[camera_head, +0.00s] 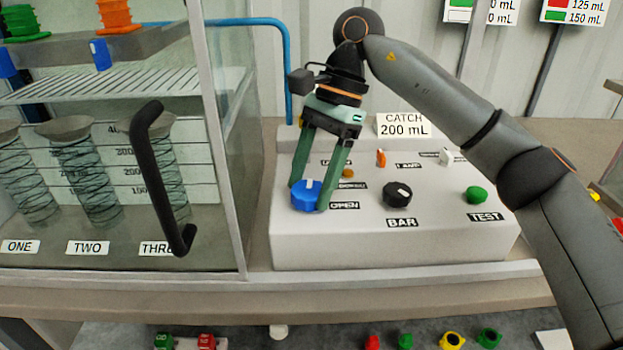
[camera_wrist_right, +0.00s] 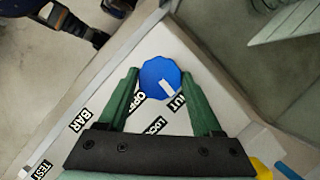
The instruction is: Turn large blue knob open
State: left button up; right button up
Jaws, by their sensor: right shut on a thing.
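The large blue knob (camera_head: 305,196) sits at the left end of the white control box (camera_head: 390,252). It has a white pointer mark on its top; it also shows in the right wrist view (camera_wrist_right: 160,78), between the fingertips. My right gripper (camera_head: 306,194) reaches down from above with its green fingers on either side of the knob, shut on it. In the wrist view the fingers (camera_wrist_right: 162,92) flank the knob. The "OPEN" label lies just right of the knob in the head view, partly beside a finger. My left gripper is not in view.
The box also carries a black "BAR" knob (camera_head: 397,194), a green "TEST" button (camera_head: 476,194) and an orange switch (camera_head: 381,158). A glass cabinet with a black handle (camera_head: 160,180) stands close on the left. Several coloured parts lie below the bench edge.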

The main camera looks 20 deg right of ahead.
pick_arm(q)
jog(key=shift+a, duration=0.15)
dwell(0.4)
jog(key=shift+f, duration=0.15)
pick_arm(e)
jog(key=o, duration=1.4)
jog(key=shift+c, duration=0.2)
pick_arm(q)
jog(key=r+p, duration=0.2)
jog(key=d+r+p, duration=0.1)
jog(key=p, duration=0.2)
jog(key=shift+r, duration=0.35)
pick_arm(e)
jog(key=v, duration=1.2)
jog(key=shift+d+r, duration=0.15)
jog(key=shift+r, duration=0.15)
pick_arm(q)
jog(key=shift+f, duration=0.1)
